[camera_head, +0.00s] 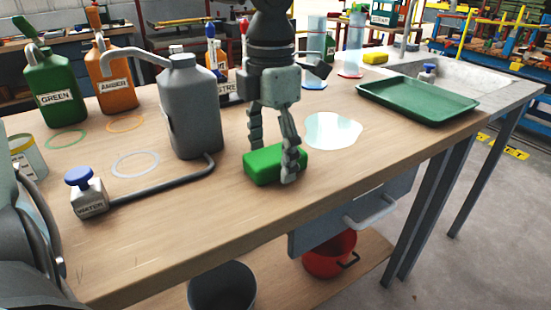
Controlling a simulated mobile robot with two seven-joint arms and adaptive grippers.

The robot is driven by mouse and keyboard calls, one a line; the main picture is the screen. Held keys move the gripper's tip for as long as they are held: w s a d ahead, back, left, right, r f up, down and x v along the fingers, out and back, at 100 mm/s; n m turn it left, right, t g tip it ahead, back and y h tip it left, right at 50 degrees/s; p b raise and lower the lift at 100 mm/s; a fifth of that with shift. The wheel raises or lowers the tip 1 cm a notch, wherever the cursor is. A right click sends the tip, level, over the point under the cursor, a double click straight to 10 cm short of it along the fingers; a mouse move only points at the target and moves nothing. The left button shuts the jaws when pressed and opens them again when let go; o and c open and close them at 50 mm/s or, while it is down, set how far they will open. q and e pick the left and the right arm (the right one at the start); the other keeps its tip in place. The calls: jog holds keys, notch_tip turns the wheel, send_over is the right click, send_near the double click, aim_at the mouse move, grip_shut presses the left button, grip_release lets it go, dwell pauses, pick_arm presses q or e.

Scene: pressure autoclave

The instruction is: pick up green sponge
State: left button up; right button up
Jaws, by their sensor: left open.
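The green sponge (262,167) lies flat on the wooden workbench (215,215), near its front edge. My left gripper (273,164) points down over the sponge with its fingers apart. One finger is at the far side of the sponge and the other is in front of its near right part, hiding some of it. I cannot tell whether the fingers touch the sponge. My right gripper is not in view.
A grey jug (190,108) stands left of the gripper. A blue-capped water tap (86,194) with a dark pipe is at front left. A clear puddle (333,130) lies right of the sponge, and a green tray (418,99) is farther right. Green (53,90) and amber (113,78) bottles stand behind.

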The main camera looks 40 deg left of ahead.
aim_at(272, 158)
pick_arm(q)
jog(key=shift+c, duration=0.4)
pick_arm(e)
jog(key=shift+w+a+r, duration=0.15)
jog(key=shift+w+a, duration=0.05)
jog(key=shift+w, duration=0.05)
pick_arm(q)
jog(key=c, duration=0.8)
jog(key=shift+c, duration=0.2)
jog(key=shift+r, duration=0.45)
jog(key=r, duration=0.3)
jog(key=shift+s+d+r+b, duration=0.3)
jog(key=shift+s+d+r, duration=0.05)
jog(key=shift+s+r, duration=0.05)
jog(key=s+d+r, duration=0.6)
jog(key=s, duration=0.2)
jog(key=shift+d+b, duration=0.35)
jog(key=shift+b, duration=0.1)
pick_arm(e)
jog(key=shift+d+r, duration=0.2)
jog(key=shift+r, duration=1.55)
pick_arm(q)
jog(key=shift+s+r, duration=0.1)
